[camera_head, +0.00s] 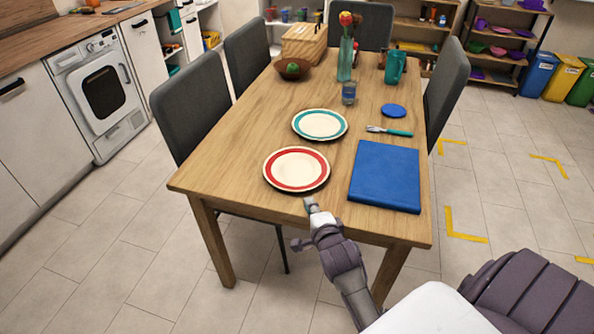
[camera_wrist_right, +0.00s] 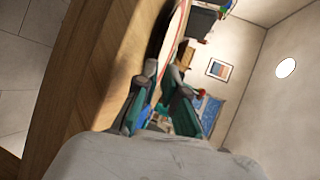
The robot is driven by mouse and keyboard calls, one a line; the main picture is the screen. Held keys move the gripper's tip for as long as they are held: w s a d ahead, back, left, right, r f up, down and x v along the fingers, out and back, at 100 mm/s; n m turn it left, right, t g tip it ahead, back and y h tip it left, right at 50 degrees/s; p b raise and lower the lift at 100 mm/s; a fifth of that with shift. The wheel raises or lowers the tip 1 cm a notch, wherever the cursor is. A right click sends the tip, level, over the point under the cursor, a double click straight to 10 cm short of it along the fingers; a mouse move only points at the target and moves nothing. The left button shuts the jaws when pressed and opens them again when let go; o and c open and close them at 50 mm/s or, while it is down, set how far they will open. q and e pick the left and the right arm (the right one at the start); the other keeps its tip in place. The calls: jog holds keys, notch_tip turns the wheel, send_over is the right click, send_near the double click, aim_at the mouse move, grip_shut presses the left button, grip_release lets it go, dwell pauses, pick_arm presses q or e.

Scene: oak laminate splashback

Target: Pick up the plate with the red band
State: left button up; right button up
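The plate with the red band (camera_head: 297,151) lies flat on the wooden table near its front edge. It is white inside a wide red ring. My right gripper (camera_head: 311,202) is at the table's front edge, just in front of the plate's near rim. In the right wrist view its two fingers (camera_wrist_right: 162,98) stand apart with a gap between them. The red rim (camera_wrist_right: 173,38) shows there nearly edge-on, running down toward the gap; I cannot tell whether it lies between the fingertips. My left gripper is not in view.
A teal-banded plate (camera_head: 319,112) sits just behind. A blue folder-like mat (camera_head: 385,172) lies to the right, with a teal-handled utensil (camera_head: 389,131) and blue disc (camera_head: 394,110) beyond. A blue glass (camera_head: 348,93) and vase (camera_head: 345,58) stand farther back. The table's front left is clear.

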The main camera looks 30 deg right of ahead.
aim_at(302, 195)
jog(key=x, duration=0.3)
jog(key=shift+w, duration=0.25)
jog(key=x, duration=0.5)
jog(key=shift+w+d+f, duration=0.1)
jog(key=shift+w+d, duration=0.05)
jog(key=shift+d, duration=0.1)
grip_shut()
